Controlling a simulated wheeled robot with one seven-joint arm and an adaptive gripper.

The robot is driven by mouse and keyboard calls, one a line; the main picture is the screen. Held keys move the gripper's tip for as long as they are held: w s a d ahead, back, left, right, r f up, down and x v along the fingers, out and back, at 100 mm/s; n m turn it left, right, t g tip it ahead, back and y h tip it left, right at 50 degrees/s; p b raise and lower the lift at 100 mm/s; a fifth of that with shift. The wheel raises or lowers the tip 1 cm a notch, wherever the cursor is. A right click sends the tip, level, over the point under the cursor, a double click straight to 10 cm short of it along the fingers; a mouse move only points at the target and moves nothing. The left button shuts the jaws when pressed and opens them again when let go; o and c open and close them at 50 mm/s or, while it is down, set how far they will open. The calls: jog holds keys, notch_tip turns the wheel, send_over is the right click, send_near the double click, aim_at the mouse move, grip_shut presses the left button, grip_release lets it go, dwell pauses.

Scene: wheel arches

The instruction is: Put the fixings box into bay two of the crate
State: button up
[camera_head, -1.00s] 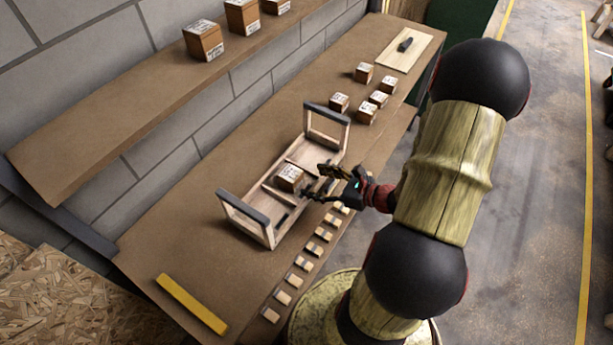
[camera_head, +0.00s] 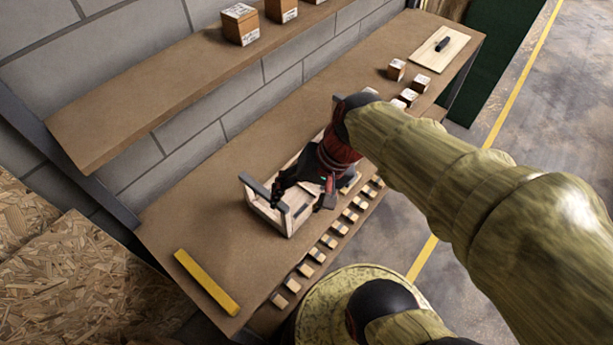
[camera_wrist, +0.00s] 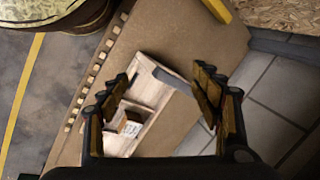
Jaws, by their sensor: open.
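The crate (camera_head: 262,212) is a pale wooden open tray with dark-topped end handles, standing on the bench. My arm and gripper cover most of it in the head view. The wrist view shows more of the crate (camera_wrist: 153,85). A brown box with a white label (camera_wrist: 131,127) sits inside it, in a section toward the lower left. I cannot read its label, so I cannot tell whether it is the fixings box or which bay number this is. My gripper (camera_head: 303,191) is above the crate. In the wrist view my gripper (camera_wrist: 163,98) has its fingers wide apart and empty.
Several labelled boxes (camera_head: 397,69) stand farther along the bench; others (camera_head: 240,24) are on the shelf (camera_head: 150,105). Small blocks (camera_head: 328,241) line the front edge. A yellow bar (camera_head: 207,282) lies at the near end. A board (camera_head: 440,49) holds a dark tool.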

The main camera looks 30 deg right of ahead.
notch_tip(320, 180, up, 9)
jog(key=s+d+n+t+h, duration=0.1)
jog(key=n+t+h, duration=0.2)
jog(key=n, duration=0.3)
jog(key=shift+s+d+f+n+h, duration=0.15)
jog(key=shift+n+h, duration=0.15)
